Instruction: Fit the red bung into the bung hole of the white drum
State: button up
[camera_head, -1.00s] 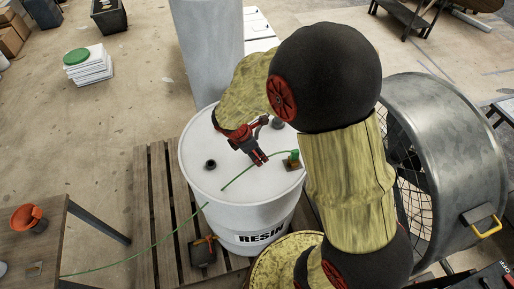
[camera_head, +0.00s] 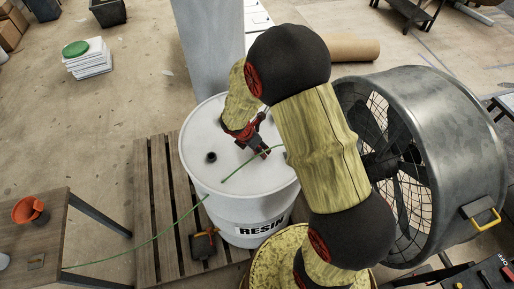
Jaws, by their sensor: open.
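The white drum (camera_head: 238,220) marked RESIN stands upright on a wooden pallet. A dark round opening (camera_head: 211,157) shows on the left of its lid; I cannot tell whether anything sits in it. My gripper (camera_head: 264,152), with red and dark parts, is over the middle right of the lid, pointing down, apart from that opening. It is open. I cannot make out the red bung; red near the fingertips looks like part of the gripper. My arm hides the right side of the lid.
A green cord (camera_head: 150,247) runs from the table (camera_head: 60,235) to the drum's lid. A grey column (camera_head: 207,50) rises behind the drum. A large fan (camera_head: 440,150) stands close on the right. An orange funnel (camera_head: 28,209) is on the table.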

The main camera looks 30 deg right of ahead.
jog(key=c, duration=0.3)
jog(key=c, duration=1)
